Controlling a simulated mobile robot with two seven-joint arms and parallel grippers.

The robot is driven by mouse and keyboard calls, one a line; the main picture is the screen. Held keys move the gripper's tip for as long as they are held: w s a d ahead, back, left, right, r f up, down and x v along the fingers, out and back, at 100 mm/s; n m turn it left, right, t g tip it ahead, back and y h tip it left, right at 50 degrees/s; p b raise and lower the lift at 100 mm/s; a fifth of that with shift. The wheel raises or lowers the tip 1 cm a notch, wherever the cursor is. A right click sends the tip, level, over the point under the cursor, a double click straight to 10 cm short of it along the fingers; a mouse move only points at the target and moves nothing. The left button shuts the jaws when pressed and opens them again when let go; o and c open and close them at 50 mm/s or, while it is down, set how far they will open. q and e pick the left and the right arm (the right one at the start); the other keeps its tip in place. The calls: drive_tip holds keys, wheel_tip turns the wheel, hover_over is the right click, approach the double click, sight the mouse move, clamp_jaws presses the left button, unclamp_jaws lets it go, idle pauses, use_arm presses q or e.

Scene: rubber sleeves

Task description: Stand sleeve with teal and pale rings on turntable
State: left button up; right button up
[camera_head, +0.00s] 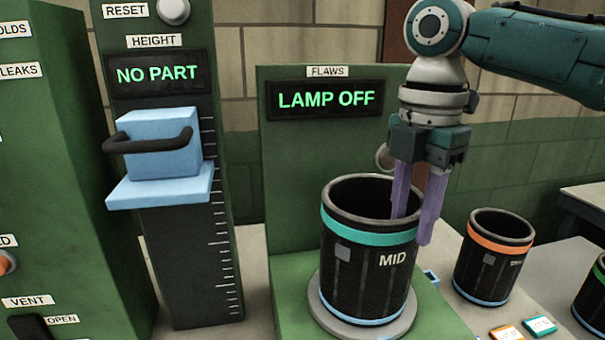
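A black sleeve (365,275) marked MID stands upright on the round grey turntable (317,308). It has a teal ring near its top and a pale blue ring at its foot. My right gripper (412,225) points down over the sleeve's right rim. One purple finger is inside the sleeve and the other is outside, with the wall between them. I cannot tell whether both fingers touch the wall. My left gripper is not in view.
A black sleeve with an orange upper ring (495,258) stands to the right. Another sleeve (592,305) is cut off at the right edge. The flaws display (325,100) reads LAMP OFF. The height gauge (160,145) at left reads NO PART. Small coloured tags (540,326) lie in front.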

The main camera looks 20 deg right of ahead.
drive_tip(key=shift+r, duration=2.7)
